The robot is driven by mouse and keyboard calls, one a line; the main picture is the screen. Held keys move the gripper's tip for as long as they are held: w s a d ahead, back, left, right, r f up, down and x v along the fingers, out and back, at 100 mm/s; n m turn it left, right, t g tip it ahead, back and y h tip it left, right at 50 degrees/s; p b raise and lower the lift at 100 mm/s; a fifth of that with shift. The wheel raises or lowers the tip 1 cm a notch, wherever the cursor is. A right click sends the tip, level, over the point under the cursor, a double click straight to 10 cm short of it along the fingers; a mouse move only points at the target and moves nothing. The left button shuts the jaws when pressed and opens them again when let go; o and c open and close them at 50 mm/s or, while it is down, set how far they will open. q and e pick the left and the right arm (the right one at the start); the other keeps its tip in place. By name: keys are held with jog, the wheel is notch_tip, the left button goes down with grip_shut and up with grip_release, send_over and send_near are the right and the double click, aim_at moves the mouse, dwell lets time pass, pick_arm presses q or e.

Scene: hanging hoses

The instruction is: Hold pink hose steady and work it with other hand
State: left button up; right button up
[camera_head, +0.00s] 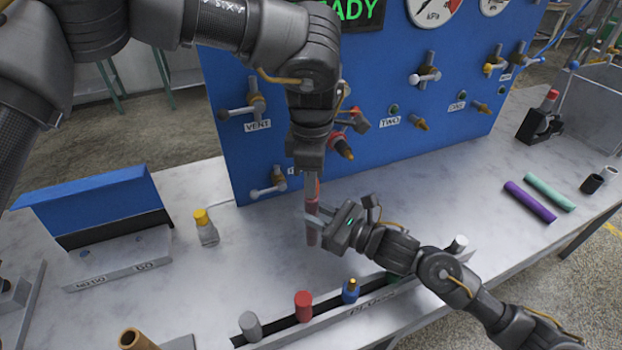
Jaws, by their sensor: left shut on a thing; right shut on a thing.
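The pink hose (311,232) hangs upright in front of the blue panel, above the grey bench top. My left gripper (312,186) comes down from above and is shut on the upper part of the hose. My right gripper (314,218) reaches in from the lower right and is shut on the hose just below the left one. The fingers cover much of the hose. Its lower end shows below my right gripper. Its upper end is mostly hidden behind my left gripper.
The blue panel (370,95) with valves and gauges stands close behind. A rack (330,322) with coloured plugs is along the front edge. A small bottle (205,226) and a blue-lidded box (95,205) stand left. Purple (530,201) and green (549,192) hoses lie right.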

pick_arm(q)
jog(key=shift+r, duration=0.25)
jog(key=shift+r, duration=2.15)
jog(key=shift+r, duration=0.15)
jog(key=shift+r, duration=1.35)
pick_arm(e)
jog(key=o, duration=1.1)
jog(key=shift+c, duration=0.2)
jog(key=v, duration=0.7)
jog(key=shift+d, duration=0.25)
